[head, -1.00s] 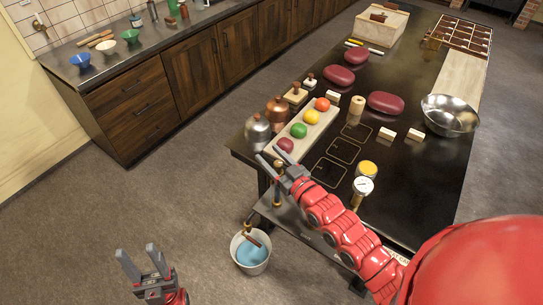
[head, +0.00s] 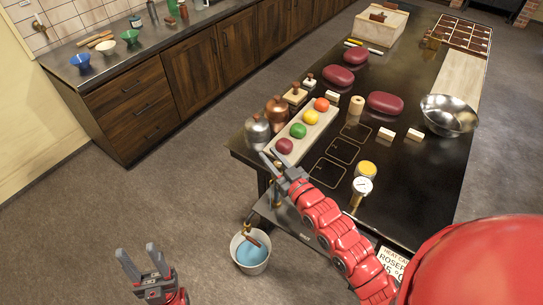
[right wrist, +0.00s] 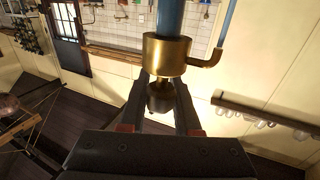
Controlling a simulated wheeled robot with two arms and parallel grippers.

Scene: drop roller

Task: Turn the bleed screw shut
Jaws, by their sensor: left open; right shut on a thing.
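The bleed screw (right wrist: 160,100) is a dark, short knob below a brass fitting (right wrist: 167,55) in the right wrist view. My right gripper (right wrist: 161,92) is shut on the screw, one finger on each side of it. In the head view my right gripper (head: 271,160) is at the table's near left corner, and the screw itself cannot be made out there. My left gripper (head: 140,262) is open and empty, low over the floor at the lower left. A white bucket (head: 240,264) with blue liquid stands on the floor below the right gripper.
A counter (head: 70,62) runs along the wall. The floor between is clear.

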